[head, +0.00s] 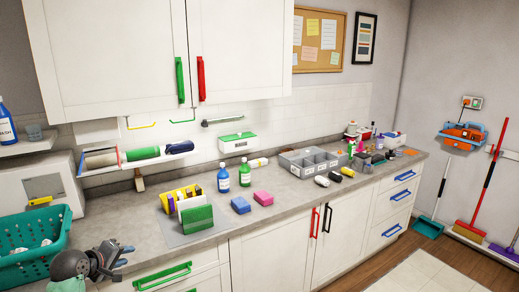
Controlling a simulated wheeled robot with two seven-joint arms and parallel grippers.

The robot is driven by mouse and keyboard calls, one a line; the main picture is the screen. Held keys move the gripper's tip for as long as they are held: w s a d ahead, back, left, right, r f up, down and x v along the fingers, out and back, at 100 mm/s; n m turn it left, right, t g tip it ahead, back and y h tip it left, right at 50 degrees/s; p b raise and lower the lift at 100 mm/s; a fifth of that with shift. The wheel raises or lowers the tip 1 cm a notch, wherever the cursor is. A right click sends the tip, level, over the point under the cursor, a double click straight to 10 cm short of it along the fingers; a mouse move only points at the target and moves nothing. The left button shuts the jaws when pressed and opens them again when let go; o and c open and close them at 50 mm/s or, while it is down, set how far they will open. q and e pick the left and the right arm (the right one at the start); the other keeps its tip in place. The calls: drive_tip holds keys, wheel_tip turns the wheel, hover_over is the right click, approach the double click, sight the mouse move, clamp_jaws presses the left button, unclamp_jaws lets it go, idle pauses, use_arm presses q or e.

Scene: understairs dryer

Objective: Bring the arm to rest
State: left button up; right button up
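My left gripper (116,258) is at the lower left, over the front of the grey counter (140,232). Its two fingers look apart, and I see nothing held between them. It is just right of a teal basket (38,252). My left arm's dark joint shows beside it at the bottom edge. My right arm and gripper are not in view.
A sponge rack (190,212), blue bottle (223,178), green bottle (245,172), blue sponge (241,205) and pink sponge (263,198) stand mid-counter. A grey divided tray (308,163) is farther right. White wall cupboards (130,60) hang above. Drawer handles project below the counter.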

use_arm(q)
drive_tip(key=s+d+f+m+g+y, duration=0.1)
drive_tip(key=s+d+f+m+g, duration=0.15)
drive_tip(key=s+d+f, duration=0.5)
drive_tip(key=s+d+f+m+g, duration=0.2)
drive_tip(key=s+d+f+m, duration=0.25)
drive_tip(key=s+f, duration=0.5)
drive_tip(key=s+d+f+m+g+y, duration=0.1)
drive_tip(key=s+d+f+m, duration=0.2)
drive_tip(key=s, duration=0.7)
drive_tip(key=s+d+f+m+g+y, duration=0.1)
drive_tip(key=s+d+m+g, duration=0.1)
drive_tip(key=s+d, duration=0.65)
wheel_tip(320, 180, down, 25)
drive_tip(key=a, duration=0.1)
drive_tip(key=s+f+g, duration=0.1)
drive_tip(key=s+f, duration=0.3)
drive_tip(key=f, duration=0.8)
drive_tip(key=s+f, duration=0.4)
drive_tip(key=f, duration=0.7)
drive_tip(key=shift+s+f+m+g+h, duration=0.3)
drive_tip(key=shift+f+g, duration=0.05)
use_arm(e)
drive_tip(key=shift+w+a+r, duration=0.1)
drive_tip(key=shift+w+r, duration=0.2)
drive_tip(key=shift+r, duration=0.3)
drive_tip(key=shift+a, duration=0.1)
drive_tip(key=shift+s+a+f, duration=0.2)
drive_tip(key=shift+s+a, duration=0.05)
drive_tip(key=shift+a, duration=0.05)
